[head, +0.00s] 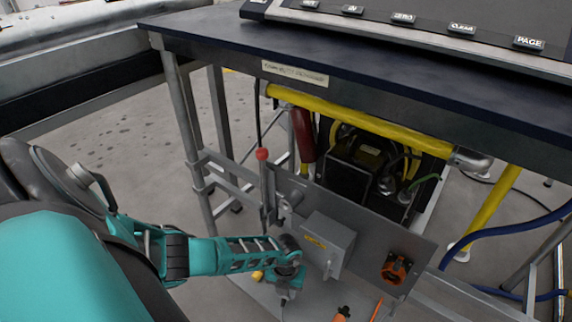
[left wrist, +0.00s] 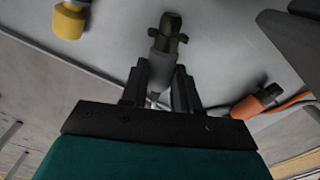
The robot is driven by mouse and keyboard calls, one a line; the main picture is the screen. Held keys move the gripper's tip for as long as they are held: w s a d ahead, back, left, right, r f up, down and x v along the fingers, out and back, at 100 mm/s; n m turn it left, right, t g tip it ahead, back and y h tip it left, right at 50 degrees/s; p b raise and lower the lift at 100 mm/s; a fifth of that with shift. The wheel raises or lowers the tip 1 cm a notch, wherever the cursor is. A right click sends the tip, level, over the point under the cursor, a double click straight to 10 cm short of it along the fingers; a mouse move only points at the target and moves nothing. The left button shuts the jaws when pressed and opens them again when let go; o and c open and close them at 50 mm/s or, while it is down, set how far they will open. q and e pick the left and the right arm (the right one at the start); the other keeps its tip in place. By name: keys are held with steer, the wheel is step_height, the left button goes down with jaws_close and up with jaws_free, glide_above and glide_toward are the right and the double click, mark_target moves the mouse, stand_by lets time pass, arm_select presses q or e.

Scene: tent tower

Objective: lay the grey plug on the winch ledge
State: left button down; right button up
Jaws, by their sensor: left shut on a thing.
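My left gripper (head: 286,285) reaches in from the left, low over a grey ledge (head: 312,300) below the metal panel. In the left wrist view my left gripper (left wrist: 160,85) is shut on the grey plug (left wrist: 163,62), whose dark connector end points away from the fingers. The ledge (left wrist: 215,45) fills the background there. I cannot tell whether the plug touches it. In the head view the plug is mostly hidden by the gripper. My right gripper is not in view.
A yellow plug (left wrist: 70,20) and an orange plug (left wrist: 256,101) with its cable lie on either side. A grey box (head: 327,243) and an orange socket (head: 396,268) are on the panel. A red-knobbed lever (head: 262,154) stands behind my arm. The dark tabletop (head: 340,70) overhangs.

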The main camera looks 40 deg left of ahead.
arm_select(q)
steer(key=shift+f, duration=0.45)
stand_by(0.5)
steer(key=c, duration=0.8)
jaws_free()
steer(key=shift+o, duration=0.2)
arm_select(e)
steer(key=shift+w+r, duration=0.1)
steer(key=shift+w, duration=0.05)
arm_select(q)
steer(key=shift+r+p, duration=0.4)
steer(key=shift+r, duration=0.1)
step_height(320, 180, up, 12)
steer(key=p, duration=0.6)
steer(key=shift+p, duration=0.3)
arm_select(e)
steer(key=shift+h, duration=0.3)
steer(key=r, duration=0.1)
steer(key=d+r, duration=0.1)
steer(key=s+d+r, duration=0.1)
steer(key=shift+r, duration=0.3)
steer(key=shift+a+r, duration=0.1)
